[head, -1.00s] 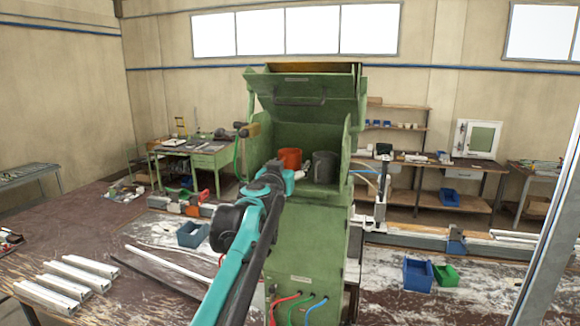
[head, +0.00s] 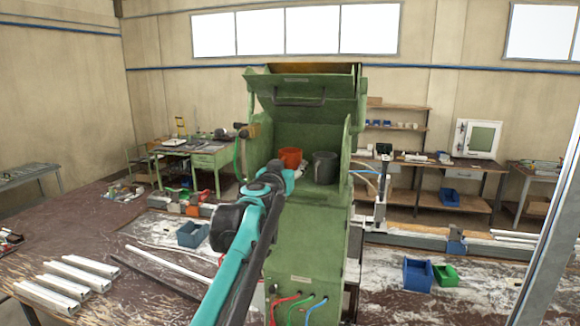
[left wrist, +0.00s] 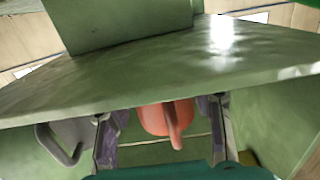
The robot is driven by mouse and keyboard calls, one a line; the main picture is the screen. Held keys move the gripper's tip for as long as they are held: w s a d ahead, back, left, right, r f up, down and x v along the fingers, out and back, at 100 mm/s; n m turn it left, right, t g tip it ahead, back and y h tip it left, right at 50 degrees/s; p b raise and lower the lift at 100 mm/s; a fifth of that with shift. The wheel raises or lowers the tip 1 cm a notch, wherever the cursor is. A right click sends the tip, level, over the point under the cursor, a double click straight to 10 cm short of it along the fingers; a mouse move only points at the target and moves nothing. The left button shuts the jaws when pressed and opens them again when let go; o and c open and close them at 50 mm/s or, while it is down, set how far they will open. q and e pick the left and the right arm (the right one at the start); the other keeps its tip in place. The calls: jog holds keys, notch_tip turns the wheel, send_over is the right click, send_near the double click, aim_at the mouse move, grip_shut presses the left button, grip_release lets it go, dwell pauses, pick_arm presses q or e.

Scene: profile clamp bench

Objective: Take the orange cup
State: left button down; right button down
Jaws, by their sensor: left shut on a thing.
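The orange cup (head: 290,157) stands inside the open green cabinet (head: 308,225), on its shelf. In the left wrist view the orange cup (left wrist: 160,118) shows between the two fingers, its handle towards the camera. My left gripper (head: 300,170) reaches into the cabinet at the cup, and its tips are hard to make out in the head view. In the left wrist view my left gripper (left wrist: 162,130) has one finger on each side of the cup and is shut on it. Part of the cup is hidden behind a green panel there. My right gripper is not in view.
A dark grey cup (head: 325,167) stands just right of the orange one; it also shows in the left wrist view (left wrist: 68,136). The cabinet's raised flap (head: 305,88) hangs above and its side walls stand close. Blue (head: 417,274) and green (head: 445,274) bins stand right.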

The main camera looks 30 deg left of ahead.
aim_at(287, 165)
pick_arm(q)
jog(key=shift+r+p, duration=0.35)
jog(key=shift+r, duration=0.15)
jog(key=shift+s, duration=0.1)
jog(key=shift+v, duration=2.75)
jog(key=p+v, duration=0.1)
jog(key=v, duration=0.7)
jog(key=shift+s, duration=0.25)
jog(key=shift+w+f, duration=0.1)
